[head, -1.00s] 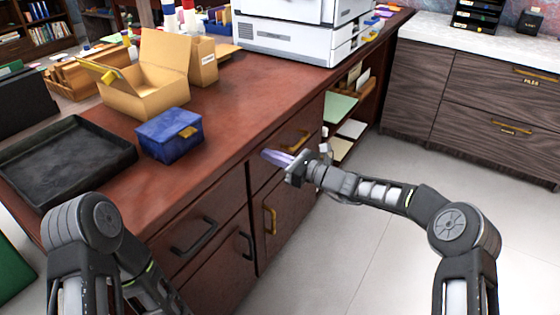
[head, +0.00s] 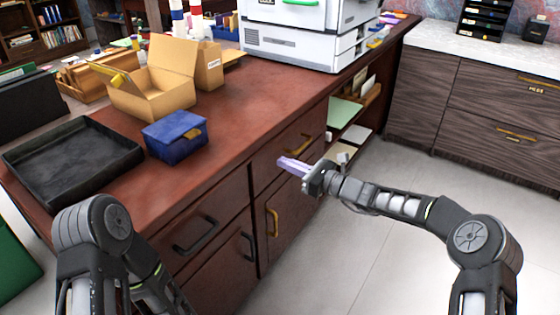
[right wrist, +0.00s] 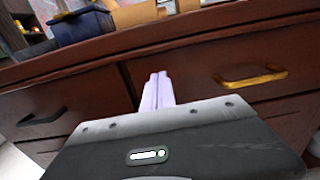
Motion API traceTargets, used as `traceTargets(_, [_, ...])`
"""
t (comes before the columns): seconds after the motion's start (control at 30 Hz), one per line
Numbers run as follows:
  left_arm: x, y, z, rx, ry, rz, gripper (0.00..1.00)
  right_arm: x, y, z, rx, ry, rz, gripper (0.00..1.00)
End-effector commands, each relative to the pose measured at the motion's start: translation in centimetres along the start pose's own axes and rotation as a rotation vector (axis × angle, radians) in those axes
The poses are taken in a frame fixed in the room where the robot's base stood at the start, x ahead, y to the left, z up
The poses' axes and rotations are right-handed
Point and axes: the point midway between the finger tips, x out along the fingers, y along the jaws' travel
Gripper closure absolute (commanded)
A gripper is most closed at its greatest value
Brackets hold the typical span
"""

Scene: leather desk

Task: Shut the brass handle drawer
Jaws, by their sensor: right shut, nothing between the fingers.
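The brass handle drawer (head: 283,152) is in the upper right part of the red-brown desk's front. Its front looks about flush with the desk; I cannot make out a gap. Its brass handle (head: 300,143) also shows in the right wrist view (right wrist: 250,77), right of my fingers. My right gripper (head: 290,165) is shut and empty, its pale purple fingers pointing at the drawer front, just below and left of the handle. In the right wrist view the fingertips (right wrist: 158,80) overlap the drawer's left part; I cannot tell whether they touch it. My left gripper is out of view.
Below is a door with an upright brass handle (head: 272,222); black-handled fronts (head: 195,236) lie to the left. A blue box (head: 175,134), a black tray (head: 70,165), a cardboard box (head: 150,92) and a printer (head: 300,40) stand on the desk. The floor at right is clear.

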Motion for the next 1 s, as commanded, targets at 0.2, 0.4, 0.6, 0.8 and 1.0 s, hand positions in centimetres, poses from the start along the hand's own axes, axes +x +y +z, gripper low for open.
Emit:
traceTargets(0.2, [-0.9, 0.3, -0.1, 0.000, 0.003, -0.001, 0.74, -5.4, -0.2, 0.2, 0.000, 0.003, -0.004, 1.00])
traceTargets(0.4, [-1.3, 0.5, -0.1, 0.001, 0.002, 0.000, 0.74, -8.4, -0.1, 0.1, 0.000, 0.002, -0.002, 1.00])
traceTargets(0.6, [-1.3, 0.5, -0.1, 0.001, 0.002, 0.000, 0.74, -9.3, -0.1, -0.1, 0.000, 0.002, -0.001, 1.00])
traceTargets(0.8, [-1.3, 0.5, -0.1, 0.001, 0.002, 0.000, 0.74, -9.3, -0.1, -0.1, 0.000, 0.002, -0.001, 1.00])
traceTargets(1.0, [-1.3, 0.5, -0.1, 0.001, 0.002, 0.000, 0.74, -9.2, -0.1, -0.1, -0.003, 0.003, -0.001, 1.00])
